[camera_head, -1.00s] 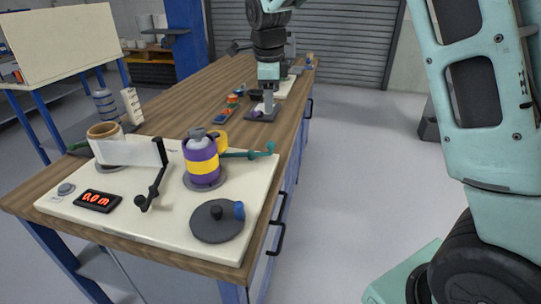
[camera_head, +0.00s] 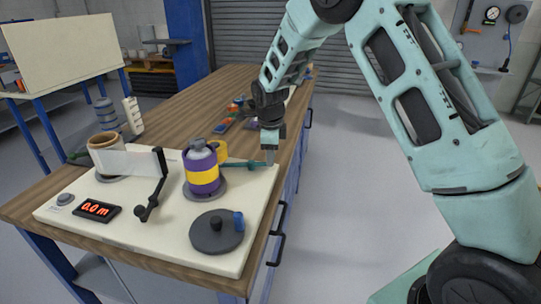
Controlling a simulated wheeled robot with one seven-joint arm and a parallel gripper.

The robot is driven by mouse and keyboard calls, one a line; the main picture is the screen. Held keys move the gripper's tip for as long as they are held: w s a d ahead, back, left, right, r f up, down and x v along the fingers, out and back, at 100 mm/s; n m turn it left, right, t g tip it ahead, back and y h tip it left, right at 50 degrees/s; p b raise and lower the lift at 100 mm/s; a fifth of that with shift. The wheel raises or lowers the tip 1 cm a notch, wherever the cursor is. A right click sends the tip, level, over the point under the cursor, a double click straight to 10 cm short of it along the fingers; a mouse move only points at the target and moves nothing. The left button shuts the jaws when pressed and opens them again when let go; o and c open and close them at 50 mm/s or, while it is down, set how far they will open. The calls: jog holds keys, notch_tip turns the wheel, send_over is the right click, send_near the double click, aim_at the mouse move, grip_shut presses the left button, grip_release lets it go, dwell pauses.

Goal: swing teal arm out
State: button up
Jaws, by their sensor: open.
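The teal arm (camera_head: 241,164) is a thin bar on the cream board (camera_head: 130,232). It points right from beside the purple and yellow roller (camera_head: 203,172) toward the board's right edge. My gripper (camera_head: 270,160) points down at the outer end of the teal arm. It is open, with no object visible in it. The gripper covers the knob end of the arm, so I cannot tell whether the fingers touch it or stand around it.
A black crank (camera_head: 152,188), a tan roll (camera_head: 106,150) with a white film strip, a red "0.0 m" display (camera_head: 97,210) and a dark disc (camera_head: 217,231) with a blue peg share the board. Small coloured items lie farther back. Open floor is at right.

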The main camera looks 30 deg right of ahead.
jog(key=shift+w+f, duration=0.15)
jog(key=shift+f, duration=0.65)
grip_shut()
jog(key=m, duration=0.1)
jog(key=s+a+m+p, duration=0.1)
jog(key=m, duration=0.1)
jog(key=s+m+p, duration=0.1)
jog(key=shift+a+r+g+h, duration=0.2)
jog(key=shift+g+h, duration=0.1)
jog(key=shift+h, duration=0.1)
jog(key=shift+s+a+f+m+p, duration=0.15)
jog(key=shift+a+m+p, duration=0.1)
jog(key=shift+m+p, duration=0.45)
jog(key=shift+s+a+r+m+p, duration=0.1)
jog(key=shift+s+a+m+p, duration=0.1)
jog(key=shift+m+p, duration=0.5)
jog(key=shift+f+g, duration=0.1)
jog(key=shift+g, duration=0.2)
grip_release()
